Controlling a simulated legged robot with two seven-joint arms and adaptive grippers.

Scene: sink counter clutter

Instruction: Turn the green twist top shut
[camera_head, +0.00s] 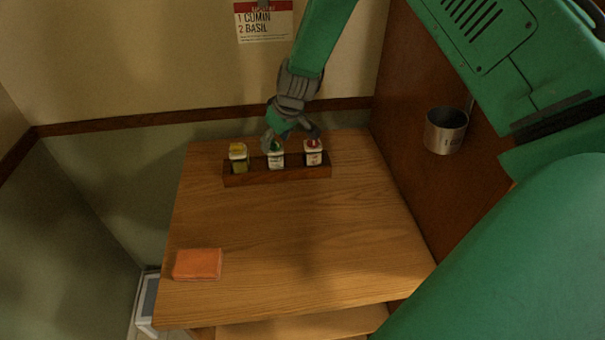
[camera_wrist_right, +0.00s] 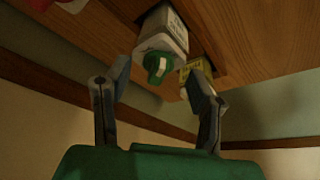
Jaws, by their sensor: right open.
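The green twist top (camera_wrist_right: 157,65) sits on a white labelled jar (camera_wrist_right: 166,32) in the right wrist view. A pale stripe marks the top. In the head view this jar (camera_head: 277,163) is the middle one in a wooden rack (camera_head: 290,174), and its top is partly hidden by my gripper. My right gripper (camera_head: 291,140) is just above and behind it. In the right wrist view the open fingers (camera_wrist_right: 157,76) are spread on either side of the green top, with visible gaps; I see no contact. My left gripper is not in view.
An orange block (camera_head: 198,264) lies at the table's front left. A metal cup (camera_head: 445,131) is at the right panel. The middle of the wooden table (camera_head: 310,235) is clear.

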